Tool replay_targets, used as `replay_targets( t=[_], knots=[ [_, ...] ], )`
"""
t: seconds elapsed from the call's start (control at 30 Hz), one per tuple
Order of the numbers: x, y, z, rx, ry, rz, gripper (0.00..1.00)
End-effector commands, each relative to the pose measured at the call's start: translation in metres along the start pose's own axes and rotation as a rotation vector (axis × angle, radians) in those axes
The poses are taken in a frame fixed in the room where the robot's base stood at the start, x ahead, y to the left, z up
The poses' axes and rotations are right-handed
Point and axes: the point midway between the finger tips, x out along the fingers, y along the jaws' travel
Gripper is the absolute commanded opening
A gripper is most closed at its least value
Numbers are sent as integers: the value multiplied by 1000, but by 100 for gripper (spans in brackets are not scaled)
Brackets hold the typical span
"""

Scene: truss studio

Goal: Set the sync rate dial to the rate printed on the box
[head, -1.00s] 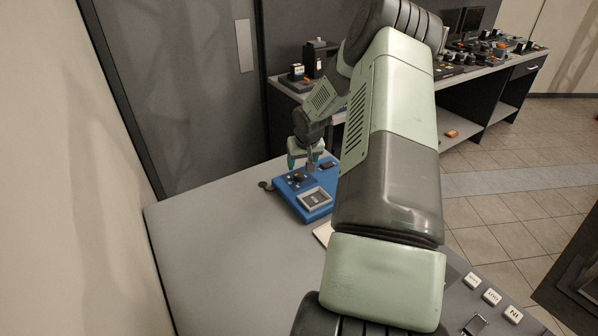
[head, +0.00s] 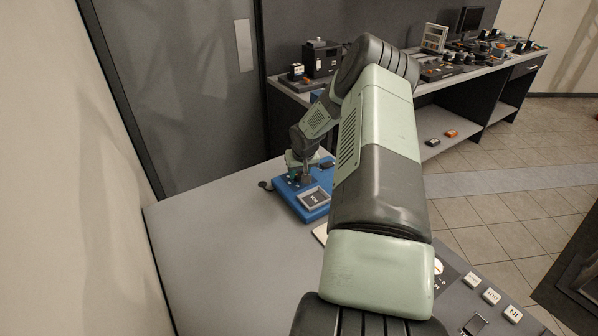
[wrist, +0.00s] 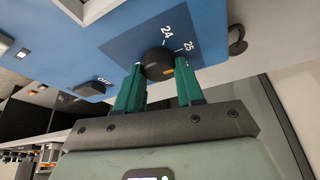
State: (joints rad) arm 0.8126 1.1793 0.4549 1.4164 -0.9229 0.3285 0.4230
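The blue box (head: 286,195) stands on the grey table. The numbers 24 and 25 are printed beside the dial, with tick lines. My gripper (wrist: 159,75) is open, with its green fingers on either side of the dial. I cannot tell whether the fingertips touch it. In the head view my gripper (head: 303,171) is down at the box, and my arm hides part of the box. The framed label on the box (head: 313,198) is too small to read.
A dark round connector (head: 265,185) lies at the box's left. The table to the left (head: 215,235) is clear. A bench with equipment (head: 470,70) stands behind, and a labelled console (head: 490,296) is at front right.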

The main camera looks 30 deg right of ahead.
Motion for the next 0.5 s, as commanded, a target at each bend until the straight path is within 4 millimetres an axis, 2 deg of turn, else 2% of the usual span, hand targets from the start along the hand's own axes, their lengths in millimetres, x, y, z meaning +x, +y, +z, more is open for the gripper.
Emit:
replay_targets(
  t=[0.03, 0.13, 0.5],
  knots=[
    [0, 0, 0, 0, 0, 0, 20],
    [0, 0, 0, 0, 0, 0, 7],
    [0, 1, 1, -66, 0, -30, 7]
  ],
)
